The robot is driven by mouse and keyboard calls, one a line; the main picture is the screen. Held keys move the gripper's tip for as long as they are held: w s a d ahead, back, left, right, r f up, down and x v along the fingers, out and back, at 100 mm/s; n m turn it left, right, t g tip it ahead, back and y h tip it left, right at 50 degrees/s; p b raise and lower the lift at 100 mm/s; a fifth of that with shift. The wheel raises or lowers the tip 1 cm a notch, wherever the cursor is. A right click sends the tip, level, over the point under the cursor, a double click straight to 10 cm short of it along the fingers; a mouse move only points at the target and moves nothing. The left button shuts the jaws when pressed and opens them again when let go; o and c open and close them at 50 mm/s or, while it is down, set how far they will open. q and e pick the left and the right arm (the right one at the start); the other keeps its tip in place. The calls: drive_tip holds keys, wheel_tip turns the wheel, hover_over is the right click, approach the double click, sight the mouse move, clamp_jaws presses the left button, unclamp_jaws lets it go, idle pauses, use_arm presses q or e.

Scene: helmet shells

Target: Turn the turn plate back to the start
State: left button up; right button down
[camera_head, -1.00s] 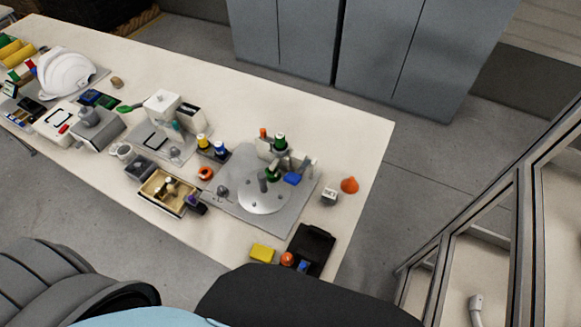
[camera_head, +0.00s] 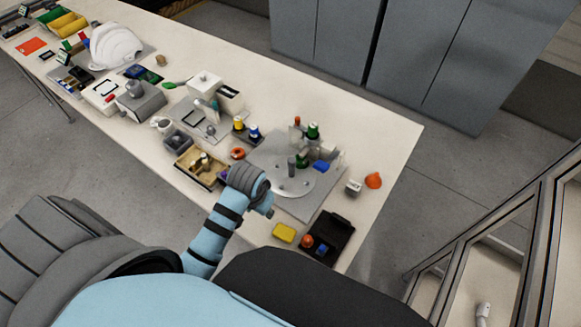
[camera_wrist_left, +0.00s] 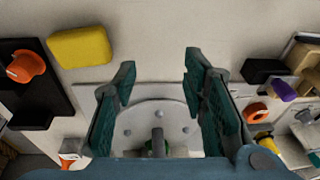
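The turn plate (camera_head: 285,182) is a pale grey disc with small studs and an upright grey post (camera_head: 291,166), on a grey base (camera_head: 317,196). In the left wrist view the disc (camera_wrist_left: 138,118) and post (camera_wrist_left: 158,143) show beyond and between my fingers. My left gripper (camera_wrist_left: 160,66) is open and empty, its two dark green-lined fingers spread wide. In the head view my left arm reaches over the table at the plate's near left side, with its wrist hiding part of the disc's edge. I see no contact with the post. My right gripper is not in view.
A green-capped bottle (camera_head: 313,131) and a blue block (camera_head: 321,166) stand by the plate. A yellow block (camera_head: 284,233) and a black tray (camera_head: 335,232) lie in front. An open box (camera_head: 187,172) and an orange ring (camera_head: 238,153) are left.

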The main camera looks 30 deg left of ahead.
use_arm(q)
wheel_tip(320, 180, up, 6)
drive_tip(key=g, duration=0.1)
hover_over(292, 168)
drive_tip(key=s+a, duration=0.1)
drive_tip(key=s, duration=0.3)
drive_tip(key=shift+m+g+h, duration=0.3)
drive_tip(key=shift+g+h, duration=0.1)
drive_tip(key=shift+g, duration=0.1)
drive_tip(key=w+r, duration=0.2)
drive_tip(key=r, duration=0.1)
drive_tip(key=w+r, duration=0.3)
drive_tip(key=shift+d+r, duration=0.1)
drive_tip(key=shift+d, duration=0.1)
wheel_tip(292, 168, down, 14)
drive_tip(key=b, duration=0.3)
drive_tip(key=shift+c, duration=0.4)
clamp_jaws()
